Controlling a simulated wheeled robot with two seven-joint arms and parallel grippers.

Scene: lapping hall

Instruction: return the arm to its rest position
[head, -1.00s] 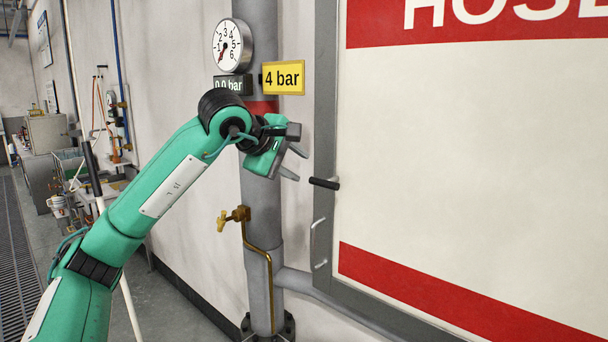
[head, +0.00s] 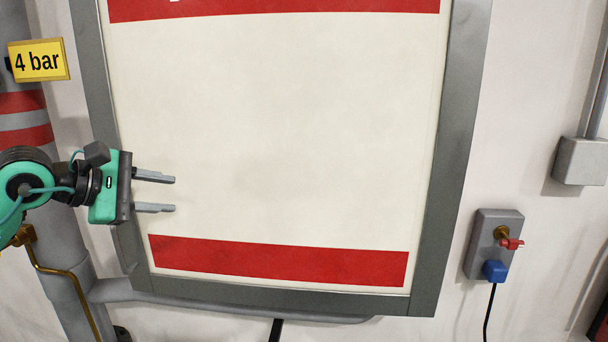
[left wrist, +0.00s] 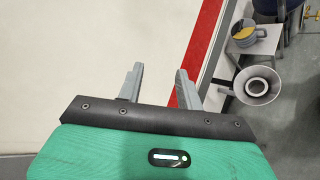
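My left gripper (head: 172,194) is at the left of the head view, in front of the lower left part of the white cabinet door with red bands. Its two grey fingers point right and stand apart with nothing between them. In the left wrist view the same fingers (left wrist: 158,75) are spread and empty, with the pale door and a red band behind them. The green arm link behind the gripper runs off the left edge of the head view. My right gripper is not in view.
The hose cabinet (head: 280,130) fills the middle. A grey pipe (head: 68,240) with a yellow "4 bar" sign (head: 38,60) stands at left. The left wrist view shows a white funnel-like object (left wrist: 258,84).

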